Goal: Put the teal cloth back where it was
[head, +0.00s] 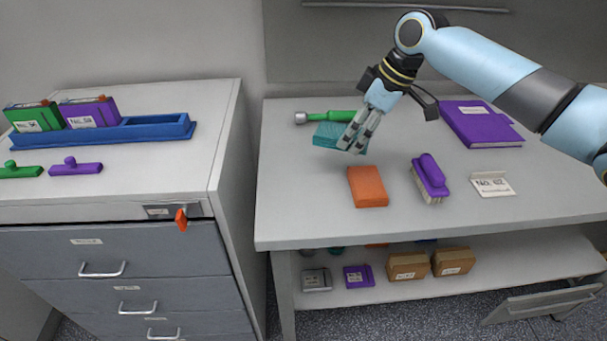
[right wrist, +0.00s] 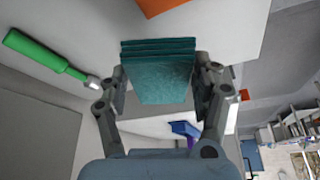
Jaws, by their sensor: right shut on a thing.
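The teal cloth (head: 327,135) is a folded, layered pad. My right gripper (head: 352,142) is shut on it, over the back left part of the table. In the right wrist view the cloth (right wrist: 160,70) sits between the two fingers of my right gripper (right wrist: 158,85). It appears held above the tabletop, but the exact height is hard to tell. The fingers hide part of the cloth in the head view. My left gripper is in neither view.
An orange block (head: 367,187) and a purple brush (head: 430,178) lie in front of the cloth. A green-handled tool (head: 335,116) lies behind it. A purple book (head: 480,124) and a small label card (head: 491,184) are to the right. A cabinet (head: 110,225) stands left, across a gap.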

